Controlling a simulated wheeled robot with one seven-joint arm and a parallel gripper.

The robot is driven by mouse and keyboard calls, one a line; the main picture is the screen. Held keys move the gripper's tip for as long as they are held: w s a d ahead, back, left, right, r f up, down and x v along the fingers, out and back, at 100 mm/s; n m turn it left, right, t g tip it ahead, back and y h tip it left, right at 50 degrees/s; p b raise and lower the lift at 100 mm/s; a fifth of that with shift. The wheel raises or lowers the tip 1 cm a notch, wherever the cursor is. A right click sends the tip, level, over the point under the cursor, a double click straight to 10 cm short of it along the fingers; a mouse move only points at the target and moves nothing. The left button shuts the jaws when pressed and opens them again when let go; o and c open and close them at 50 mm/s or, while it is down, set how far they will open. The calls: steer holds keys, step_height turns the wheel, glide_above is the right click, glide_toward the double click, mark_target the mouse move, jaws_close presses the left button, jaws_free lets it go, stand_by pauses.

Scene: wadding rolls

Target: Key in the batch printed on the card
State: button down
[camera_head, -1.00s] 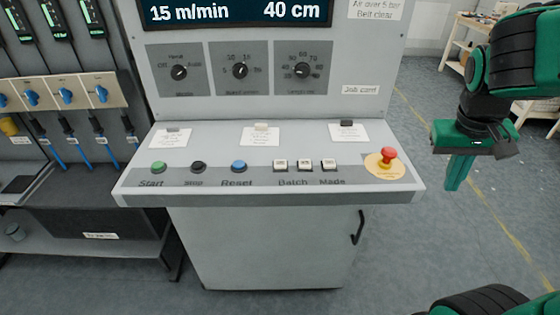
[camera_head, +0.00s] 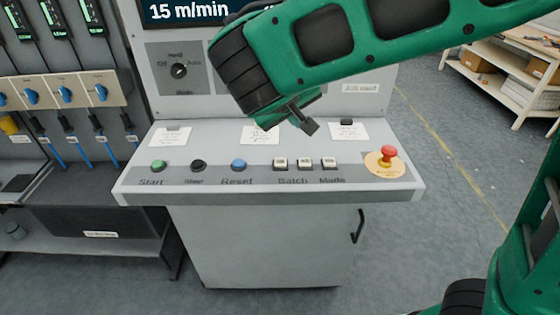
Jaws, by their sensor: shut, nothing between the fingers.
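The sloped control panel (camera_head: 215,150) carries three white-topped keys or counters (camera_head: 304,164) in a row, above the printed words Batch and Made. Their markings are too small to read. A white card (camera_head: 348,135) under a dark clip stands on the right, below a label reading "Job card" (camera_head: 361,88). Two more cards, left (camera_head: 170,139) and middle (camera_head: 256,138), are clipped along the panel; their print is unreadable.
Green Start (camera_head: 158,166), black Stop (camera_head: 198,166) and blue Reset (camera_head: 239,165) buttons are to the left. A red emergency button (camera_head: 389,154) is at the right end. My arm covers much of the upright face with its dials and display (camera_head: 185,12).

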glide_above(279, 165)
steer(key=shift+w+r+n+t, duration=0.15)
steer(key=shift+r+n+t, duration=0.05)
steer(key=shift+n+t, duration=0.2)
steer(key=shift+f, duration=4.4)
steer(key=shift+f, duration=0.15)
steer(key=shift+f, duration=0.25)
steer(key=shift+f, duration=0.4)
steer(key=shift+r, duration=0.85)
